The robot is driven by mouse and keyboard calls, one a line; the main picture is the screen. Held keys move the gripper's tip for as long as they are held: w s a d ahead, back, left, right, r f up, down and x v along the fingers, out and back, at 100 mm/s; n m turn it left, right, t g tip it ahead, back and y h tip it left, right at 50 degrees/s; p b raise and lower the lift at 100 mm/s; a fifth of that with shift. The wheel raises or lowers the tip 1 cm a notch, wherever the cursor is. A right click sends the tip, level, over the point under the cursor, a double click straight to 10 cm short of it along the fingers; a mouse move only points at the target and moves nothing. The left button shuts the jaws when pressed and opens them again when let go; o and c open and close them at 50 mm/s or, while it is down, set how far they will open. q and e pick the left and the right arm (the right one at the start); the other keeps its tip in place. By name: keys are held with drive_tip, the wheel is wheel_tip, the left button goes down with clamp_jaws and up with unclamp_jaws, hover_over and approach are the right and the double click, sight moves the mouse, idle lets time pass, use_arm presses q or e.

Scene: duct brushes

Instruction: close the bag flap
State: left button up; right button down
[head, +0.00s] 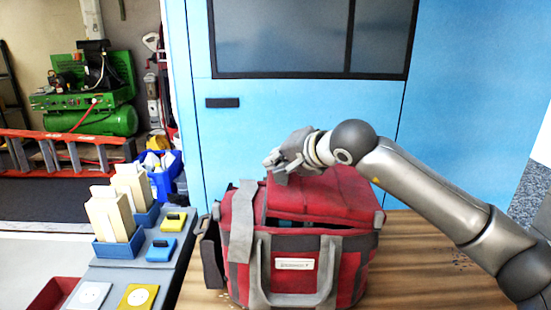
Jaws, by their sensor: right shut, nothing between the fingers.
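A red bag (345,262) with grey straps and a pale label stands on the wooden table. Its red flap (325,196) lies over the top, with a dark gap along the front edge between flap and bag body. Something bluish shows inside the gap, too small to make out. My right gripper (271,169) is shut and empty, over the back left part of the flap. I cannot tell whether its fingers touch the flap. My left gripper is not in view.
The wooden table (440,275) is clear to the right of the bag. To the left, a grey surface holds blue trays (118,248) with upright tan blocks, plus small yellow and blue pieces. A blue wall or door (300,110) stands behind.

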drive_tip(key=shift+w+d+f, duration=0.1)
drive_tip(key=shift+d, duration=0.15)
